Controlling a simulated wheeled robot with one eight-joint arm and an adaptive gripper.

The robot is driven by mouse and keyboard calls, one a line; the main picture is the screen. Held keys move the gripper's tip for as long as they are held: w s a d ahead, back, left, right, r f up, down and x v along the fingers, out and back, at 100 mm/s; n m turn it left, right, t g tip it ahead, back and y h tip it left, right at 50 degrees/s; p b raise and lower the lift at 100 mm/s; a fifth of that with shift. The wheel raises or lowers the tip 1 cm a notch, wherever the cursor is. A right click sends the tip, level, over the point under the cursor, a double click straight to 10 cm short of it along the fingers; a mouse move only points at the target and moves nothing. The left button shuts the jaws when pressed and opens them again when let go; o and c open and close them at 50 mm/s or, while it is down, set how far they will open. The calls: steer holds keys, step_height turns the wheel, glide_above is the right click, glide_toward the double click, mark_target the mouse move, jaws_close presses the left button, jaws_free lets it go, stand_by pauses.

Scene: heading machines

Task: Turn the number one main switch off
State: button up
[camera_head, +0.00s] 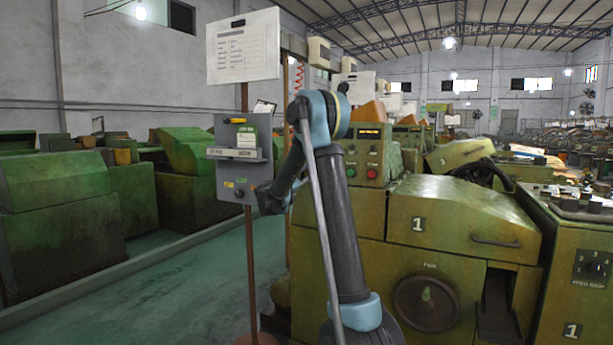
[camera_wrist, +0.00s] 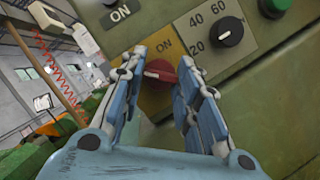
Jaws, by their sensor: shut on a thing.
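In the wrist view, a red rotary switch (camera_wrist: 159,71) sits on a yellow plate (camera_wrist: 158,97) on a green panel. The plate reads ON just above the knob. My gripper (camera_wrist: 162,66) has its blue fingers on both sides of the red knob and is shut on it. The fingers cover part of the plate, so any other lettering is hidden. In the head view, the green machine marked 1 (camera_head: 480,205) stands right of my arm. My gripper and the red switch cannot be made out there.
Beside the switch are a black dial (camera_wrist: 229,32) marked 20, 40, 60 and a green button (camera_wrist: 277,7). The left floor is clear.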

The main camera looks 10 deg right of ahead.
stand_by(0.3)
steer(key=o, duration=1.1)
steer(key=shift+c, duration=0.2)
steer(key=v, duration=1.2)
